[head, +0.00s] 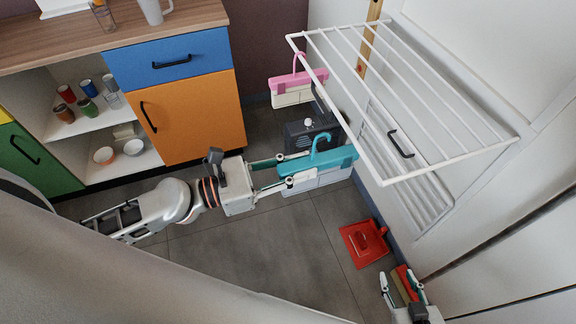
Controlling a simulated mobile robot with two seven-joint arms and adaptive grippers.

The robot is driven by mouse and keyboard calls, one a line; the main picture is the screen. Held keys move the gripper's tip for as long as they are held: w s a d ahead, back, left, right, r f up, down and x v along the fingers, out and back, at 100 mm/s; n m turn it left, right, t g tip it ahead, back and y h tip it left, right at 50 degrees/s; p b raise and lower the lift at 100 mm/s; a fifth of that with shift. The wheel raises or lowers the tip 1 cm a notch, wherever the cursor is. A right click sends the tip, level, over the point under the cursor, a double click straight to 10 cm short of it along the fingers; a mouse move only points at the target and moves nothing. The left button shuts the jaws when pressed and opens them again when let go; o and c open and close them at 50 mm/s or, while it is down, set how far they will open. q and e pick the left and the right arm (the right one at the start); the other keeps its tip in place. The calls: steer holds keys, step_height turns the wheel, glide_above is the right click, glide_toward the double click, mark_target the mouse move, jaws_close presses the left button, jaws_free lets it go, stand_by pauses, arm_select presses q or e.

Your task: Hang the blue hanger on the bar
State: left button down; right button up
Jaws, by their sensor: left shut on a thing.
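The blue hanger (318,161) is teal-blue with a hook on top and a pale clip section below. My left gripper (290,172) is shut on its left end. The hanger is held roughly level, hook up, left of the white rack's front bar (340,116). The hook looks apart from the bar, though the depth between them is hard to judge. The white rack (440,110) has several parallel bars and is fixed to the wall. My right gripper (402,284) is at the lower right, fingers apart, with a red and yellow item showing between or behind them.
A pink hanger (298,80) hangs at the rack's far left end. A dark box-like item (311,131) is behind the blue hanger. A red dustpan (364,243) lies on the floor. An orange and blue cabinet (190,110) stands left. Floor in the middle is clear.

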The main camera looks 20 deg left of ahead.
mark_target(333, 158)
arm_select(q)
steer(key=shift+w+d+r+p, duration=0.2)
steer(key=shift+w+d+p, duration=0.2)
steer(key=shift+d, duration=0.15)
steer(key=shift+w+d, duration=0.2)
steer(key=shift+d, duration=0.05)
steer(key=shift+w+d+p, duration=0.3)
steer(key=shift+d+p, duration=0.15)
steer(key=shift+d, duration=0.05)
steer(key=shift+p+x, duration=1)
steer(key=shift+x, duration=1.15)
steer(key=shift+f+b, duration=0.7)
steer(key=shift+f, duration=0.2)
steer(key=shift+f+b, duration=0.75)
steer(key=c, duration=1.7)
jaws_free()
